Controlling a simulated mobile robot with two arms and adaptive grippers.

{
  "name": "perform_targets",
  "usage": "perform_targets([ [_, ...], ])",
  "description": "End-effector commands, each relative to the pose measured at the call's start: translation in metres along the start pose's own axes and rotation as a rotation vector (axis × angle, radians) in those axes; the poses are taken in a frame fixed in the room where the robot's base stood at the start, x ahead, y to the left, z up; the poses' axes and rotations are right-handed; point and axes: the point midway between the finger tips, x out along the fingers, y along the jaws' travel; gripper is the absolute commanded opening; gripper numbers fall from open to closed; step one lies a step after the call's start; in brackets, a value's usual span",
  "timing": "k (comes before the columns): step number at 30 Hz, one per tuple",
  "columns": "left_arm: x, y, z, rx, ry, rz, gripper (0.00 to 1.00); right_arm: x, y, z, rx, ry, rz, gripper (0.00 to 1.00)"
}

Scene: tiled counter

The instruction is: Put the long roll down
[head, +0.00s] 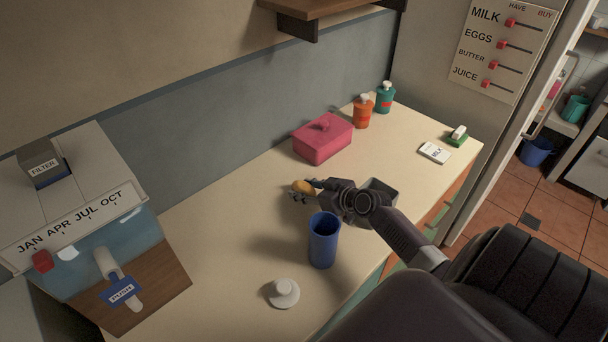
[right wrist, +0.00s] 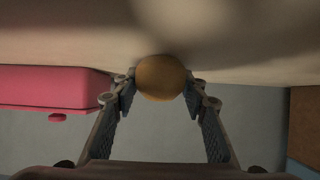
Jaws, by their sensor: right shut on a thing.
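The long roll (head: 303,187) is golden brown and shows in the head view at the middle of the counter (head: 220,232). My right gripper (head: 312,190) is shut on it, with the arm reaching in from the right. In the right wrist view the roll (right wrist: 160,77) shows end-on as a round brown shape between the two fingertips (right wrist: 160,88). The pale counter surface lies close beyond it there. I cannot tell whether the roll touches the counter. My left gripper is not in view.
A tall blue cup (head: 323,243) stands just in front of the gripper, with a white lid (head: 284,293) nearby. A pink lidded box (head: 322,142) and two bottles, orange (head: 362,112) and teal (head: 385,98), stand behind. A grey container (head: 383,187) is partly hidden by my arm. Counter left of the roll is clear.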

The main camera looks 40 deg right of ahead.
Motion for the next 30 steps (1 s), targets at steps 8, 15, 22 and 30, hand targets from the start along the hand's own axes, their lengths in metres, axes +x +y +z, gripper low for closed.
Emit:
perform_targets([
  [8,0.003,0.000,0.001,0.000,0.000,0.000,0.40,0.001,0.000,0.002,-0.001,0.000,0.000,0.46],
  [15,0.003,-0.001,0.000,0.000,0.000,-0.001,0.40,0.001,0.000,0.002,0.000,-0.001,0.000,0.57],
  [22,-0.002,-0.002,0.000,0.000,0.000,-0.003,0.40,-0.001,0.000,-0.002,0.001,0.000,0.000,0.57],
  [30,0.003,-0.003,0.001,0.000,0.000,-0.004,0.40,-0.041,0.000,0.003,-0.004,-0.004,-0.001,0.57],
])
